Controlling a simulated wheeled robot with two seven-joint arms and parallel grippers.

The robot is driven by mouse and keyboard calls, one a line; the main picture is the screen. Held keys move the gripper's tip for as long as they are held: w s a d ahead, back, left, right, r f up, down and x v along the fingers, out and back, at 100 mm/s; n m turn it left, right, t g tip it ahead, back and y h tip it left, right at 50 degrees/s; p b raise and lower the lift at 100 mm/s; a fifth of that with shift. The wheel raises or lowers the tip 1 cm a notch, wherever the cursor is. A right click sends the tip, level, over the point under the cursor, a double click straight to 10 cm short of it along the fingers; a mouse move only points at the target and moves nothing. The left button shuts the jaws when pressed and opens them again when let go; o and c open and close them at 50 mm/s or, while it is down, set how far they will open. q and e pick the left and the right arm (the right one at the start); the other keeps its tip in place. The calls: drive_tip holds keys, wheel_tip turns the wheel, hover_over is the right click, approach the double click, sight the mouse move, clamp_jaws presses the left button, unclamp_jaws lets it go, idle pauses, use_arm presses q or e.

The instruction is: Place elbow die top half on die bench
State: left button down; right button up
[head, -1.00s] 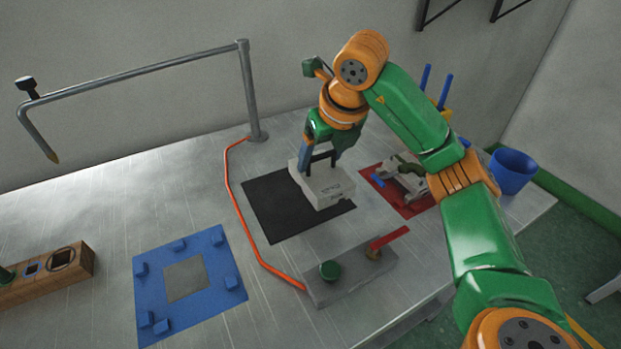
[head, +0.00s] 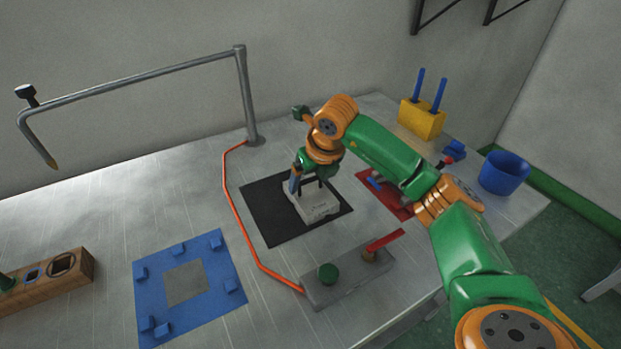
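A pale grey die half (head: 314,206) with a dark handle on top is at the black mat (head: 270,215) on the bench, in the middle of the head view. It looks level and low, at or just above the mat; the contact is hard to see. My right gripper (head: 308,178) comes down over it from above and appears shut on the dark handle. My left gripper is not in view.
A red mat (head: 374,190) with a part lies right of the black mat, partly behind my arm. A grey block with a red lever (head: 345,280) stands in front. A blue plate (head: 155,285), orange hose (head: 232,212), yellow block (head: 421,119) and blue bucket (head: 504,173) are around.

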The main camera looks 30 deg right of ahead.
drive_tip(key=shift+o, duration=0.3)
drive_tip(key=shift+r, duration=0.15)
drive_tip(key=shift+s+r, duration=0.1)
drive_tip(key=shift+r, duration=0.15)
drive_tip(key=v, duration=1.1)
drive_tip(key=shift+s+r, duration=0.2)
